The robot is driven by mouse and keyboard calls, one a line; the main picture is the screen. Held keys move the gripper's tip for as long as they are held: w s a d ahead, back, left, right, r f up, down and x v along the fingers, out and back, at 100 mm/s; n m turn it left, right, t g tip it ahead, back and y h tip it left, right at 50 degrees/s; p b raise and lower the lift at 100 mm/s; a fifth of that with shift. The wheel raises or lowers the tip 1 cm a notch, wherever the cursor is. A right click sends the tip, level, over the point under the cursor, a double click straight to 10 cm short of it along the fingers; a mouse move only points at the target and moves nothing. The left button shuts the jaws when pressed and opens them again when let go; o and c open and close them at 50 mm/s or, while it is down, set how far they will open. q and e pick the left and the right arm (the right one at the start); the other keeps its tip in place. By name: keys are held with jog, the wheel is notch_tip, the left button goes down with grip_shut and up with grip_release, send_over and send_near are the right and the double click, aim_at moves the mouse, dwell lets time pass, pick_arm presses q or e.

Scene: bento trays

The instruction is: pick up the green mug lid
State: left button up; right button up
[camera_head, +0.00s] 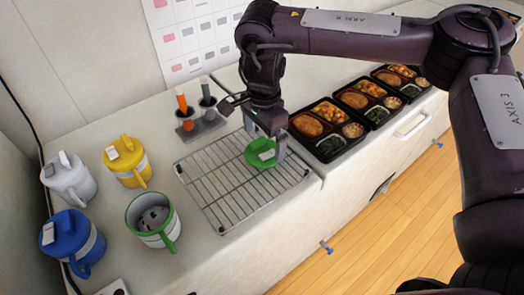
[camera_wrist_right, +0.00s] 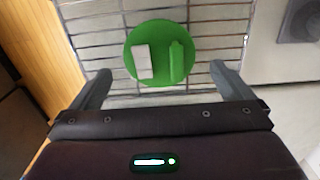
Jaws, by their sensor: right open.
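The green mug lid (camera_head: 259,159) lies on the wire rack (camera_head: 222,208) near its back right part. In the right wrist view the lid (camera_wrist_right: 160,52) is a flat green disc with a green raised grip and a pale label. My right gripper (camera_head: 268,140) is just above and behind the lid. Its jaws are open, and in the wrist view the fingertips (camera_wrist_right: 160,80) stand on either side of the lid's near edge, apart from it. The green-rimmed mug (camera_head: 153,219) stands open, without a lid, left of the rack. My left gripper is not in view.
A white mug (camera_head: 70,181), a yellow mug (camera_head: 128,163) and a blue mug (camera_head: 72,241), all lidded, stand at the left. A holder with utensils (camera_head: 200,124) is behind the rack. Several filled bento trays (camera_head: 333,146) line the counter to the right.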

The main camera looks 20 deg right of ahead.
aim_at(263, 152)
jog(key=shift+f, duration=1.5)
jog(key=shift+c, duration=0.4)
jog(key=c, duration=0.8)
jog(key=shift+r, duration=0.1)
